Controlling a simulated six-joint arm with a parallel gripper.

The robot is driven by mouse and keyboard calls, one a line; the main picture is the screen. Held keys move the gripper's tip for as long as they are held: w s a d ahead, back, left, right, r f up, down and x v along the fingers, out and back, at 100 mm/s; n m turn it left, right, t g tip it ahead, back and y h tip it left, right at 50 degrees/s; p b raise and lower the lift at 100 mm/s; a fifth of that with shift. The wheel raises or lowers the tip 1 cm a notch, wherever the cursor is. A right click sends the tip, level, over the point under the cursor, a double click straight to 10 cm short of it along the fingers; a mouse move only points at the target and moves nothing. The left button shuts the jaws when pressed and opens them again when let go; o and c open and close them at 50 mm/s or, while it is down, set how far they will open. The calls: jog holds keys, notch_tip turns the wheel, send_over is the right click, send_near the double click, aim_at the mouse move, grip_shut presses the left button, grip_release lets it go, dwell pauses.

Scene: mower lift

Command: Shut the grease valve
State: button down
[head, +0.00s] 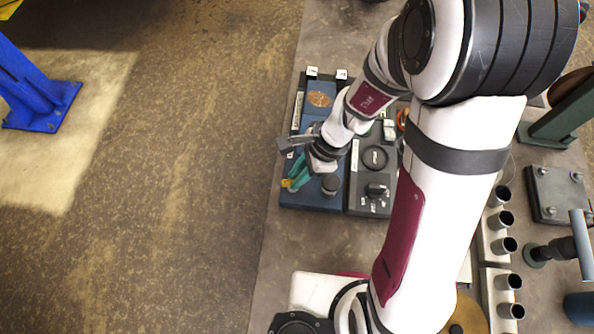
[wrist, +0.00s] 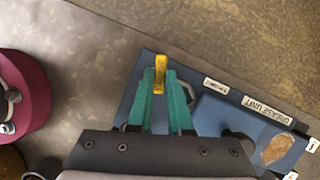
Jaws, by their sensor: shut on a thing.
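The grease valve's yellow lever (wrist: 160,72) stands between the teal fingers of my gripper (wrist: 161,88) in the wrist view. The gripper is shut on it, and the lever's tip sticks out past the fingertips. In the head view the yellow lever (head: 286,183) shows at the left edge of the blue grease unit (head: 312,203), beside my gripper (head: 296,177). The unit's label reads GREASE UNIT in the wrist view (wrist: 268,110). The valve body under the lever is mostly hidden by my fingers and wrist.
A dark panel (head: 356,205) with a round cap and a knob adjoins the unit on its right. Cup holders (head: 504,222) and a plate (head: 556,194) stand farther right. A maroon round object (wrist: 35,88) is left in the wrist view. Floor lies beyond the bench's left edge.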

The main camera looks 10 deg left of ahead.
jog(key=shift+s+m+t, duration=0.1)
jog(key=shift+m+t, duration=0.5)
jog(key=shift+m, duration=1.3)
jog(key=c, duration=0.8)
grip_release()
jog(key=shift+c, duration=0.2)
jog(key=v, duration=1.5)
jog(key=shift+s+d+r, duration=0.25)
jog(key=shift+d+r, duration=0.05)
jog(key=shift+d, duration=0.05)
jog(key=shift+r, duration=2.2)
